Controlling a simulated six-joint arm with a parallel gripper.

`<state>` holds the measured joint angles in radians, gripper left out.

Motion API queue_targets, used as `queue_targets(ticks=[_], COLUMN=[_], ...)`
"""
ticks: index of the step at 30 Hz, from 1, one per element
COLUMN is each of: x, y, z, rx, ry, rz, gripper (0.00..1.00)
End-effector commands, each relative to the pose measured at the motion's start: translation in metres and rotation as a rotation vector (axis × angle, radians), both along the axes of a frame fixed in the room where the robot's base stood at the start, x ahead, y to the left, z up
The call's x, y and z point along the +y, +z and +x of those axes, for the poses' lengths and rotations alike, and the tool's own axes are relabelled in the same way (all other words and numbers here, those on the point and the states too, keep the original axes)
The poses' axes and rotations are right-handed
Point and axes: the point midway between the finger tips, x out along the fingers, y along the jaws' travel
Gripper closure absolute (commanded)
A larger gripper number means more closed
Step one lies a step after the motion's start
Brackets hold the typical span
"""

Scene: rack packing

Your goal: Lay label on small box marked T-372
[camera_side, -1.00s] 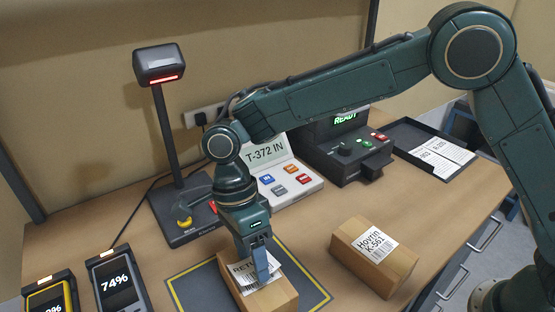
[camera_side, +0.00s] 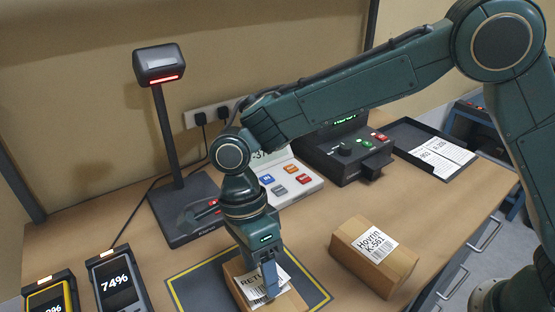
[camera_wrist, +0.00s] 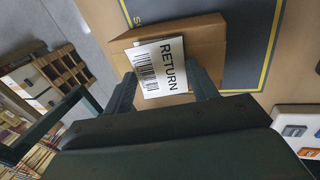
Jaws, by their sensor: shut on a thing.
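My gripper (camera_side: 268,282) is shut on a white label (camera_side: 262,280) printed RETURN, with a barcode. The label lies at the top of a small cardboard box (camera_side: 286,301); I cannot tell whether it is pressed flat on it. In the wrist view the label (camera_wrist: 160,68) sits between my two fingers (camera_wrist: 163,85), over the box (camera_wrist: 195,35). No T-372 marking is readable on this box; my gripper and the label hide part of its top.
The box stands on a dark mat (camera_side: 203,287) with a yellow border. Another box (camera_side: 372,262), labelled Hovrin K-561, stands to the right. A scanner on a post (camera_side: 160,68), a button console (camera_side: 290,185), a dark printer (camera_side: 345,150) and a label tray (camera_side: 436,150) stand behind.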

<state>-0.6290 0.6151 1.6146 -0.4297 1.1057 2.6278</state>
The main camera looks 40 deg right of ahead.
Motion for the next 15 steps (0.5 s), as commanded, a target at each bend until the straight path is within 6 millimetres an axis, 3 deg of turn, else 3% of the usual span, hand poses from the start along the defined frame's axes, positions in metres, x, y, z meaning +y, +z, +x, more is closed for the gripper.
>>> queue_targets(ticks=[8, 9, 12, 15], x=[-0.0007, -0.0008, -0.0007, -0.0009], y=[-0.0027, -0.0028, -0.003, -0.0036], z=[-0.0034, -0.0034, -0.0032, -0.0025], rx=[0.008, 0.008, 0.008, 0.007], ry=[0.003, 0.003, 0.003, 0.0], rz=[-0.005, -0.005, -0.005, -0.006], gripper=[0.48, 0.36, 0.17, 0.17])
